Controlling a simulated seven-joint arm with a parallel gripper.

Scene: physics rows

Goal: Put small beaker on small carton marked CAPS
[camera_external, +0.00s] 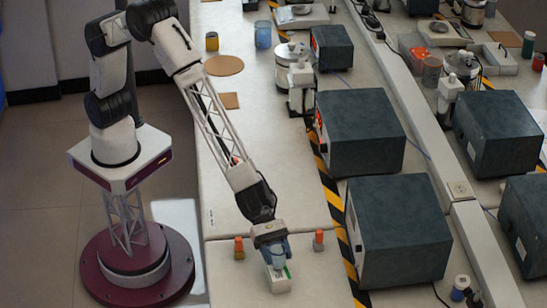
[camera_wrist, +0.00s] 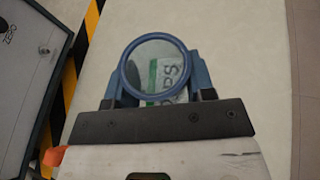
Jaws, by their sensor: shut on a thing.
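The small beaker (camera_wrist: 129,62) is clear with a blue rim, and I look down into its round mouth in the wrist view. My gripper (camera_wrist: 157,82) is shut on it, with a blue finger on each side. The letters "PS" and a green stripe of the small carton marked CAPS (camera_wrist: 168,76) show through the beaker. In the external view my gripper (camera_external: 273,249) holds the beaker (camera_external: 276,260) over the pale carton (camera_external: 279,283) near the bench front. The beaker looks upright. I cannot tell whether it touches the carton.
Large dark boxes (camera_external: 398,230) stand to the right, beyond a yellow-black striped line (camera_external: 336,215). The bench (camera_external: 225,190) to the left is mostly clear.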

